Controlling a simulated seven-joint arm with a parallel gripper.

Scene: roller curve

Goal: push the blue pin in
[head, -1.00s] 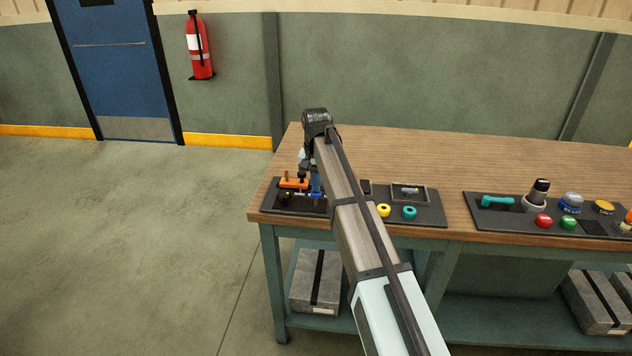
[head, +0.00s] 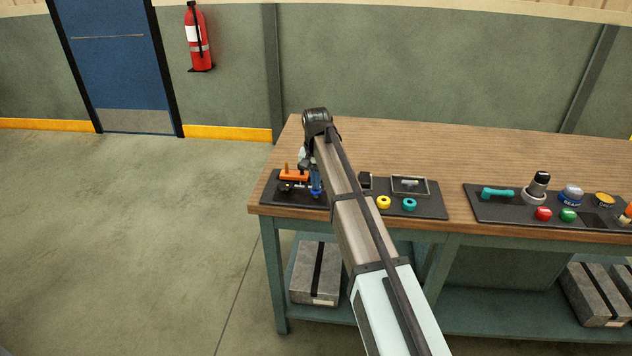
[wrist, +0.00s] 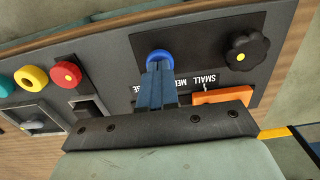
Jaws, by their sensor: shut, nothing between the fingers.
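The blue pin (wrist: 158,57) shows as a round blue head on a dark plate in the wrist view. In the head view the pin (head: 317,194) is a small blue spot at the front of the left panel, partly covered by my gripper. My gripper (wrist: 160,70) has its two blue fingers shut together and empty. Their tips overlap the near edge of the pin head in the wrist view; I cannot tell whether they touch it. My gripper also shows in the head view (head: 316,186), pointing down at the pin. The pin's shaft is hidden.
A black knob (wrist: 246,52) and an orange piece (wrist: 222,95) flank the pin, with a size label near the fingers. Yellow (head: 384,202) and teal (head: 410,204) rings sit to the right. Another panel (head: 483,208) holds several controls. The wooden tabletop (head: 430,150) behind is clear.

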